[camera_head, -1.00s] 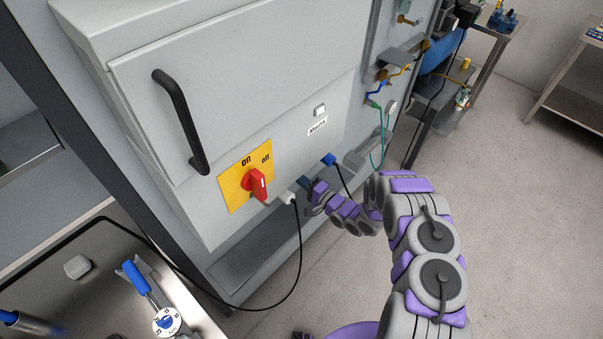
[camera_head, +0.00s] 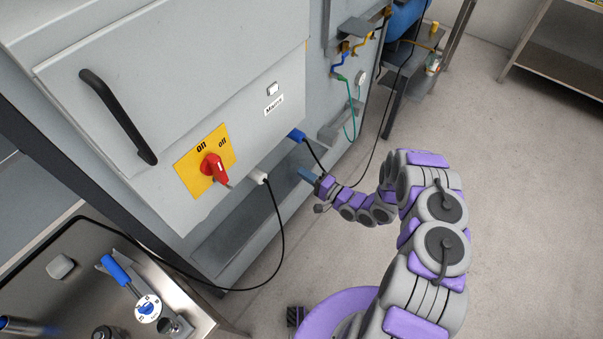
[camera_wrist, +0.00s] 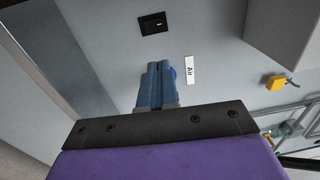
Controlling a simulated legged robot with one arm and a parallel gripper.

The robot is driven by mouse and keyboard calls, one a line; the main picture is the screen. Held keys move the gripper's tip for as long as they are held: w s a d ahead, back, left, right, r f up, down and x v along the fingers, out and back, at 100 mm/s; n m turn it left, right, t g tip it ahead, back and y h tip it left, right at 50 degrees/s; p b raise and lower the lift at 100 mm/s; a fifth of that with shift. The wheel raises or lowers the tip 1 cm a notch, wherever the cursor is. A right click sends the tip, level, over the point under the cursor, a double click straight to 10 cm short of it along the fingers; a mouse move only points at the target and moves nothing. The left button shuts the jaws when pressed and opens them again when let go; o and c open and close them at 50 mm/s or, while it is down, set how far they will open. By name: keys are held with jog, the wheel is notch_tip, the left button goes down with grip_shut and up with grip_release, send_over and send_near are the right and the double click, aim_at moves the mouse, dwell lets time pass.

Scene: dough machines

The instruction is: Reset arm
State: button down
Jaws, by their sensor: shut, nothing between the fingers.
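My arm reaches in from the lower right of the head view and curls toward the grey machine cabinet (camera_head: 180,90). My gripper (camera_head: 308,175), with blue fingers, is at the arm's end, in front of the cabinet's lower edge and to the right of the white plug (camera_head: 259,178). In the wrist view the two blue fingers (camera_wrist: 158,85) lie side by side, shut and empty. They point toward a grey panel with a black switch (camera_wrist: 153,23) and an "Air" label (camera_wrist: 189,70).
A red rotary switch (camera_head: 214,168) on a yellow plate and a black handle (camera_head: 118,117) are on the cabinet. A blue plug (camera_head: 297,135) and hanging cables are near my gripper. A metal counter (camera_head: 60,300) stands lower left.

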jog(key=w+d+r+n+g+h, duration=0.2)
jog(key=w+d+r+n+h, duration=0.3)
jog(key=w+d+h, duration=0.5)
jog(key=s+d+r+g+h, duration=0.1)
jog(key=s+d+r+h, duration=0.25)
jog(key=d+r, duration=0.3)
jog(key=s+d+r+g+h, duration=0.1)
jog(key=s+d+r+h, duration=0.25)
jog(key=d+r, duration=0.35)
jog(key=s+a+r+g, duration=0.1)
jog(key=s+r+g, duration=0.1)
jog(key=s+r, duration=0.6)
jog(key=s+a+r+g, duration=0.2)
jog(key=s+r+g, duration=0.15)
jog(key=s, duration=0.85)
jog(key=s+a+r+n+g+y, duration=0.1)
jog(key=s+a, duration=0.4)
jog(key=s, duration=0.7)
jog(key=s+a+r+n+g+y, duration=0.1)
jog(key=s+a+r, duration=0.3)
jog(key=s, duration=0.8)
jog(key=shift+a+r+n+g, duration=0.15)
jog(key=shift+a+n+g, duration=0.25)
jog(key=shift+g, duration=0.45)
